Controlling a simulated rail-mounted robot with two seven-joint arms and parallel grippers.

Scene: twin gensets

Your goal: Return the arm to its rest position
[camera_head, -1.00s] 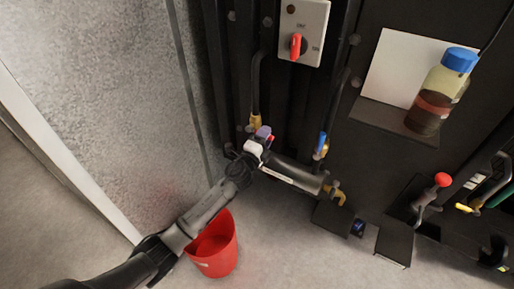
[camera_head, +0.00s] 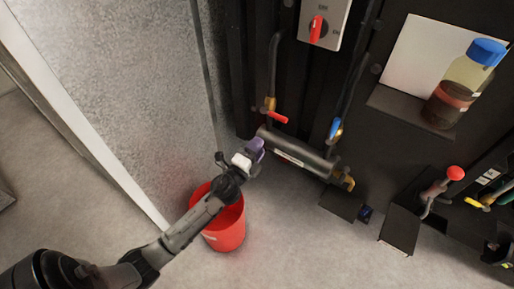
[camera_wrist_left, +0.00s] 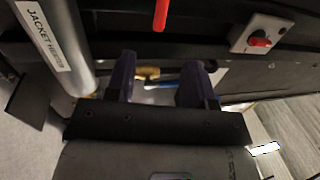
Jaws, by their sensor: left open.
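My left arm comes in from the lower left in the head view. Its left gripper (camera_head: 258,148), with purple fingers, is open and empty, just left of the jacket heater cylinder (camera_head: 312,160). In the left wrist view the two fingers (camera_wrist_left: 160,80) stand apart with nothing between them. A red valve handle (camera_head: 278,117) is above the cylinder's left end, apart from the gripper; it also shows at the top of the wrist view (camera_wrist_left: 161,14). A blue valve handle (camera_head: 335,129) is farther right. My right gripper is not in view.
A red bucket (camera_head: 226,228) stands on the floor below my left forearm. A grey speckled panel (camera_head: 130,90) rises at the left. A switch box (camera_head: 326,22) with a red knob is at the top. A blue-capped bottle (camera_head: 462,85) stands on a shelf at the right.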

